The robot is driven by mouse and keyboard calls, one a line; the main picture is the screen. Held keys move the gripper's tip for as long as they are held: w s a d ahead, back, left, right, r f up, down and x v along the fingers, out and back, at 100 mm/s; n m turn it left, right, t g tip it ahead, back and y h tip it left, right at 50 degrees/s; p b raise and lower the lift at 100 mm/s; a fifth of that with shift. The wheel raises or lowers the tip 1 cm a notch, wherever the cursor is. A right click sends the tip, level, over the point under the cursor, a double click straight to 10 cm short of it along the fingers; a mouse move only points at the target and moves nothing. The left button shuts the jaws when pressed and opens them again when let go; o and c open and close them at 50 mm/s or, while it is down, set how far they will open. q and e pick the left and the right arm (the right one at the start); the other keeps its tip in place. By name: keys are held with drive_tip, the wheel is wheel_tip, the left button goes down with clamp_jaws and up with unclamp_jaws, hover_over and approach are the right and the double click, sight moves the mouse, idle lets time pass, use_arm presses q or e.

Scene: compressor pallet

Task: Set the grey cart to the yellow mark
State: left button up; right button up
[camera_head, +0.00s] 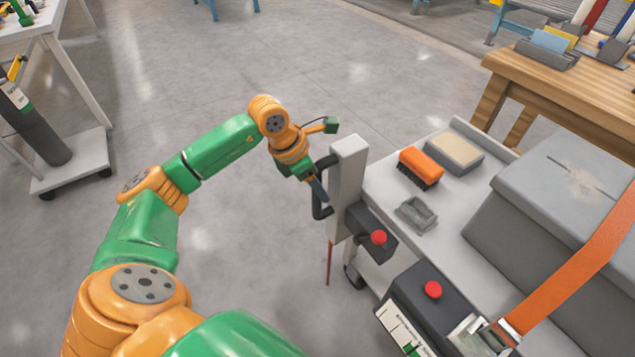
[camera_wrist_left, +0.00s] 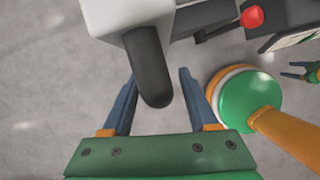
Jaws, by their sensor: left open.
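The grey cart (camera_head: 385,185) stands at the right, with a light post (camera_head: 347,180) at its near left corner. A black handle (camera_head: 321,210) on this post also shows in the left wrist view (camera_wrist_left: 148,68). My left gripper (camera_head: 318,190) is at the handle. In the left wrist view its two blue fingers (camera_wrist_left: 156,100) are apart, with the handle's rounded end between them and a gap on both sides. A small green and dark gripper, apparently my right one (camera_wrist_left: 295,70), shows at the right edge, too small to judge. I see no yellow mark.
The cart carries an orange brush (camera_head: 419,168), a small grey tray (camera_head: 416,214) and a large grey block (camera_head: 570,190) under an orange strap. A wooden table (camera_head: 560,90) stands behind it. A white trolley (camera_head: 75,165) with a dark cylinder is at left. The floor between is clear.

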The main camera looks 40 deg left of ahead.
use_arm(q)
clamp_jaws()
idle(1.4)
